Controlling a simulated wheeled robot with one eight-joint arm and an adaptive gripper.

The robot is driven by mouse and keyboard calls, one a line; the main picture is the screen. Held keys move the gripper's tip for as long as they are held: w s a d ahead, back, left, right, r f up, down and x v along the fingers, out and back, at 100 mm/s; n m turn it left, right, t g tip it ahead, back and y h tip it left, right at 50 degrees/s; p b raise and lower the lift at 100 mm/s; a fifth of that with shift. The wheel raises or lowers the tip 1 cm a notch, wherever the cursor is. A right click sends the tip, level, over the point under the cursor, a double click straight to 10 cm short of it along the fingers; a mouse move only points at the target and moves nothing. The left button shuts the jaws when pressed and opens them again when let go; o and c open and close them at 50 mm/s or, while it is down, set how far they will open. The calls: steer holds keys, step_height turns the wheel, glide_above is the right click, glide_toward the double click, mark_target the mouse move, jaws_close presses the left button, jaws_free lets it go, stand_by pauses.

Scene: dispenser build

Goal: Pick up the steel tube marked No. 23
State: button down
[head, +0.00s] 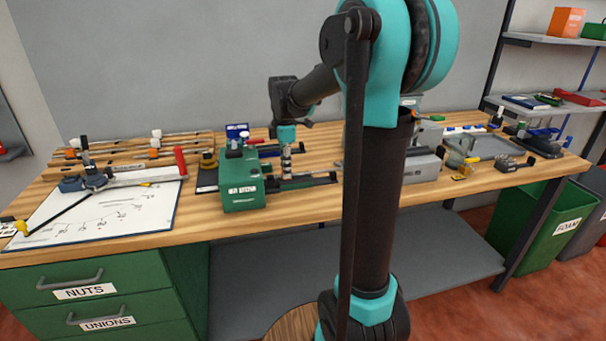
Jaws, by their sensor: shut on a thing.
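My gripper (286,147) points down over the workbench, just right of a green machine with white lettering. It is shut on a small upright metallic piece, which looks like the steel tube (286,163). The tube's lower end is close to a dark, flat fixture on the bench; I cannot tell whether it touches. No number can be read on the tube at this size. The fingertips are small and partly merged with the tube's top.
The green machine (241,185) stands close on the left. A whiteboard sheet (110,215) with a red-handled tool lies further left. A grey box (421,167) and a tray (480,147) stand right. Bare wood (300,205) runs along the front edge.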

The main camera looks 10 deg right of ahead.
steer(key=shift+r, duration=3.5)
steer(key=shift+s, duration=0.1)
